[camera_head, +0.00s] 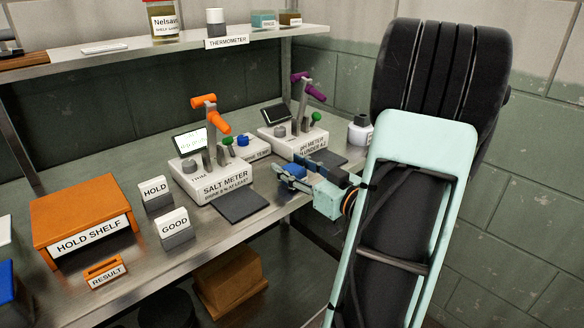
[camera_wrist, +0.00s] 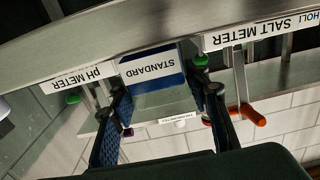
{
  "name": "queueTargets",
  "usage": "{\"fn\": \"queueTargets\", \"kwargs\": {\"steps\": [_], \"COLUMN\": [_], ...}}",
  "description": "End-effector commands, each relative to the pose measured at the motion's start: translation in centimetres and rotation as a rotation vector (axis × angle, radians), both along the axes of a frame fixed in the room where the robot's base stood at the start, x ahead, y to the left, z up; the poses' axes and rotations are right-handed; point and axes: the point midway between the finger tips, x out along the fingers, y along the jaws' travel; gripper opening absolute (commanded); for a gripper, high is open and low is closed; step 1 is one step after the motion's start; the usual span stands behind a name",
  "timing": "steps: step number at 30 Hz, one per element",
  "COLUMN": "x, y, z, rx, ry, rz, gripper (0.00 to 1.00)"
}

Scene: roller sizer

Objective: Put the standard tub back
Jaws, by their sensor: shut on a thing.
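The standard tub (camera_wrist: 153,70) shows in the wrist view as a blue body with a white label reading STANDARD, upside down in that view. My gripper (camera_wrist: 162,118) is shut on it, with one finger on each side. In the head view my gripper (camera_head: 305,178) is at the front edge of the bench, in front of the pH meter (camera_head: 298,143) and to the right of the salt meter (camera_head: 208,180). A blue part shows at its fingertips there, but I cannot clearly tell tub from fingers.
Dark pads (camera_head: 240,205) lie before the meters. A GOOD sign (camera_head: 174,226), a HOLD sign (camera_head: 155,192) and the orange hold shelf (camera_head: 85,213) stand on the left. An upper shelf (camera_head: 130,44) overhangs the bench.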

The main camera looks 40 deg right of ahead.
Motion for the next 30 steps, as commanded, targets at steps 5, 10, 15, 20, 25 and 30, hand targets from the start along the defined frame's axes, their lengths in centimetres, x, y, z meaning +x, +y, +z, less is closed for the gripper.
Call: {"fn": "queueTargets", "kwargs": {"steps": [5,10,15,20,25,30], "x": [0.0,0.0,0.0,-1.0,-4.5,-8.2], "y": [0.0,0.0,0.0,-0.2,-0.6,-0.8], "z": [-0.3,-0.2,-0.2,0.1,0.1,0.1], "rx": [0.001,0.001,0.0,0.0,0.002,0.001], "ry": [0.0,0.0,0.0,0.002,0.002,0.001], "rz": [0.0,0.0,0.0,-0.004,-0.006,-0.006], "gripper": [0.54,0.6,0.6,0.6,0.6,0.6]}}
